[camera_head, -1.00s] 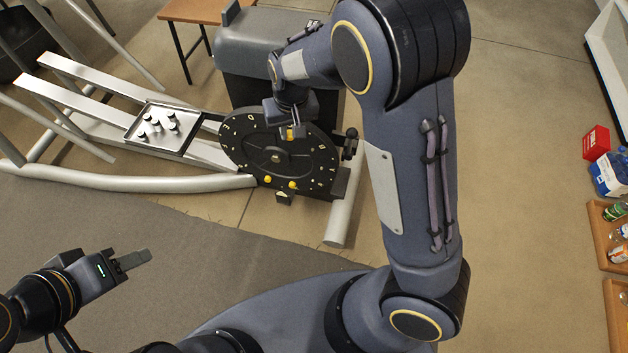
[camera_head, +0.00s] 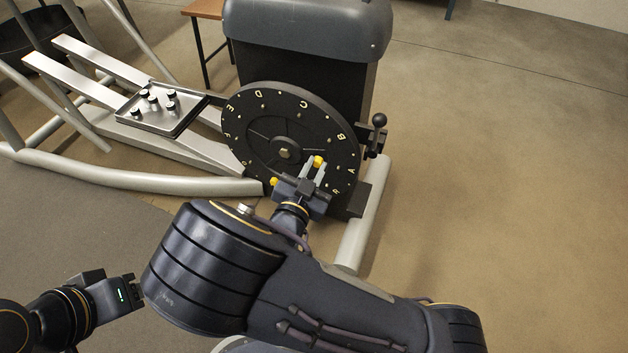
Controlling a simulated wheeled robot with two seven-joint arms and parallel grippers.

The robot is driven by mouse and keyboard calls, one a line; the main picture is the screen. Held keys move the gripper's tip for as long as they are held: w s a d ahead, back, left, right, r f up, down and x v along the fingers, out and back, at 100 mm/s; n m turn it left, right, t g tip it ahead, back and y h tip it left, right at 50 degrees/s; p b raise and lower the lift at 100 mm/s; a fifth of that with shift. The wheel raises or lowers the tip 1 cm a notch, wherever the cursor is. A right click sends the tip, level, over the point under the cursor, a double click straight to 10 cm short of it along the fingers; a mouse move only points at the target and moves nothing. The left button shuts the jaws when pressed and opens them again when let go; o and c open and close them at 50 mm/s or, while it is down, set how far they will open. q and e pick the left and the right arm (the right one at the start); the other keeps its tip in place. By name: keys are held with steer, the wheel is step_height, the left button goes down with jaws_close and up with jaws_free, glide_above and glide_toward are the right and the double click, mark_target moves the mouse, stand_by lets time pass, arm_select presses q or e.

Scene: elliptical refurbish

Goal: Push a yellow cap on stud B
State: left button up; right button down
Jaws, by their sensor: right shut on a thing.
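A black round disc (camera_head: 250,140) with gold letters around its face stands upright on the machine. The letter B (camera_head: 341,137) is at its upper right, between C and A; I cannot clearly make out its stud. My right gripper (camera_head: 317,166) is in front of the disc's lower right part, shut on a yellow cap (camera_head: 318,160) at its fingertips, below and left of the B. I cannot tell if the cap touches the disc. Another yellow cap (camera_head: 274,182) shows at the disc's lower edge. My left gripper (camera_head: 134,290) is low at the left, away from the disc, its fingers unclear.
A metal tray (camera_head: 186,118) with several dark-topped knobs lies on the rails left of the disc. A lever with a black ball (camera_head: 379,119) stands right of the disc. The grey housing (camera_head: 305,30) is behind. Floor at the right is clear.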

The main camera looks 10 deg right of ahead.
mark_target(329, 142)
steer(key=shift+w+d, duration=0.2)
steer(key=shift+d, duration=0.05)
steer(key=shift+b+x, duration=0.3)
steer(key=shift+x, duration=2.2)
steer(key=shift+r+p, duration=0.1)
steer(key=shift+p, duration=0.2)
steer(key=shift+w+d, duration=0.35)
steer(key=shift+w, duration=0.1)
stand_by(0.7)
steer(key=c, duration=1.3)
jaws_free()
